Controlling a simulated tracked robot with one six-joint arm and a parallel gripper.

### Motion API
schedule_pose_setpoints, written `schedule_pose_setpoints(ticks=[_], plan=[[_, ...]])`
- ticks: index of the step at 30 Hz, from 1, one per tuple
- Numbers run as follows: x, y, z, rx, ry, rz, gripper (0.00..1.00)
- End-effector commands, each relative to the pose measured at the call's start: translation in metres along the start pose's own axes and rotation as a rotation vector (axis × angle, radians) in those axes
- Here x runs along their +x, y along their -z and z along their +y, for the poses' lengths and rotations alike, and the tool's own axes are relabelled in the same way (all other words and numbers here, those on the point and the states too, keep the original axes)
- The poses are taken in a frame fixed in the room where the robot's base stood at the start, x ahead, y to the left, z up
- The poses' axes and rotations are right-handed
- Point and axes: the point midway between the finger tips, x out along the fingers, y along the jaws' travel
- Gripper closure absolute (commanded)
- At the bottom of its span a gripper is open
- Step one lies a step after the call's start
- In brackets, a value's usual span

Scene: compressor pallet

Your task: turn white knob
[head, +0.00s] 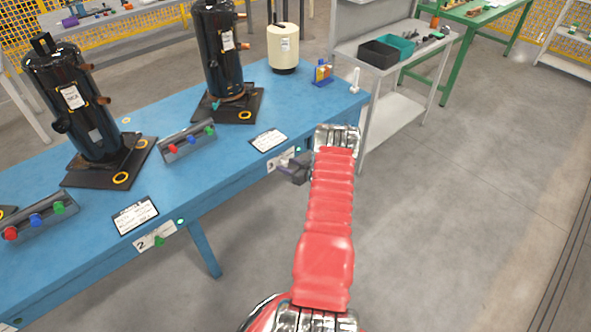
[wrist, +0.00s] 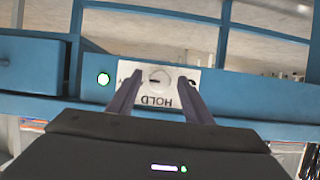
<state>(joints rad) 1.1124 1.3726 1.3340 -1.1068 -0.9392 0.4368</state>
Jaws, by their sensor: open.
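The white knob (wrist: 159,74) shows in the wrist view on a white label plate (wrist: 155,98) marked HOLD, which appears upside down on the blue bench front. My gripper (wrist: 160,80) is open, with one dark finger on each side of the knob in that picture. I cannot tell whether the fingers touch it. In the head view my gripper (head: 290,167) is at the bench's front edge, in front of the plate (head: 277,163) marked 3, and hides the knob there.
The blue bench (head: 170,195) carries black compressors (head: 85,115), a cream tank (head: 284,48) and control boxes (head: 187,140). A green knob (head: 159,241) sits on the plate marked 2. Floor (head: 450,230) to the right is clear.

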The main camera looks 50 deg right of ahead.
Motion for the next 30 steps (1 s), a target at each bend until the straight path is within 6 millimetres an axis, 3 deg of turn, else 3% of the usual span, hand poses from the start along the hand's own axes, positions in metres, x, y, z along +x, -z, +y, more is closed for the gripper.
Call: schedule_pose_setpoints(ticks=[8, 24, 30], plan=[[-0.028, 0.001, 0.001, 0.002, -0.003, 0.0, 0.54], [-0.119, -0.001, 0.001, 0.002, -0.002, -0.001, 0.54], [-0.134, -0.001, 0.0, 0.001, -0.002, -0.001, 0.54]])
